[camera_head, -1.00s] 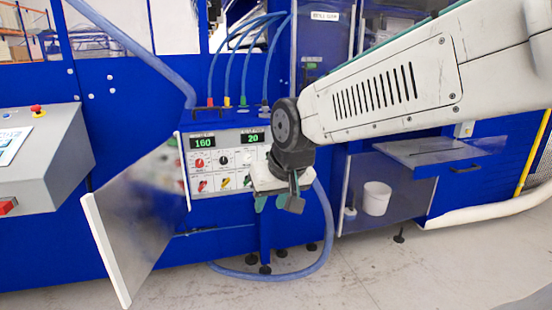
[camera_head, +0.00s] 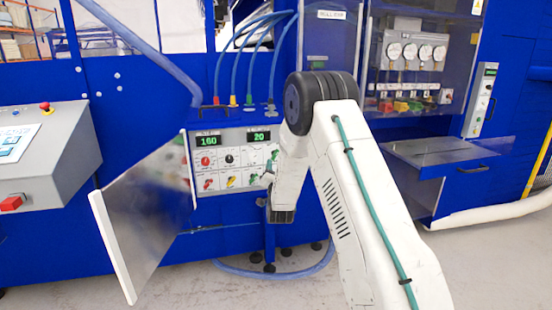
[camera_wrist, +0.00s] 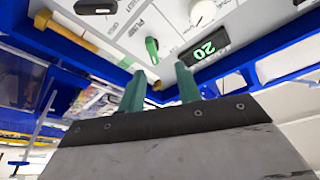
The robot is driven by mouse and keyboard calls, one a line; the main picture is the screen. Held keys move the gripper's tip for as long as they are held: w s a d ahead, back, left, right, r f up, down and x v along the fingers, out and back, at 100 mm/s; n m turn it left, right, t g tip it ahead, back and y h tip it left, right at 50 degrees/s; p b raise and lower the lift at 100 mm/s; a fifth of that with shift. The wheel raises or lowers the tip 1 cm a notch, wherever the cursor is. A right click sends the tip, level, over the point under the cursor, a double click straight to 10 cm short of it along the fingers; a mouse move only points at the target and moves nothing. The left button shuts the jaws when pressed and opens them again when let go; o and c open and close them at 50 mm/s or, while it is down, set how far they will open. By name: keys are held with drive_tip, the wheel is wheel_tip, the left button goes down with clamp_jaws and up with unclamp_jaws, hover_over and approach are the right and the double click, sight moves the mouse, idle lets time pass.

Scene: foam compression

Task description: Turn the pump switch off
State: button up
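The control panel (camera_head: 218,162) is a pale face with green displays, knobs and coloured switches, behind an open metal door. In the wrist view a green switch (camera_wrist: 152,50) stands on the panel (camera_wrist: 115,28) beside lettering that seems to read PUMP. My gripper (camera_wrist: 159,68) has its two green fingers apart, with the switch beyond and between the tips. Nothing is held, and I see no contact with the switch. In the head view my arm hides part of the panel's right side, and the fingers are not clear there.
The open metal door (camera_head: 145,215) sticks out left of the panel. Blue hoses (camera_head: 237,65) rise above it, and another loops on the floor below. A grey console (camera_head: 45,150) stands at left. A cabinet with gauges (camera_head: 425,52) is at right.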

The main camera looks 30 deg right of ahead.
sight(275, 155)
drive_tip(key=w+d+r+h, duration=0.1)
drive_tip(key=w+d, duration=0.3)
drive_tip(key=w, duration=0.2)
drive_tip(key=shift+r+m, duration=0.15)
drive_tip(key=shift+m, duration=0.15)
clamp_jaws()
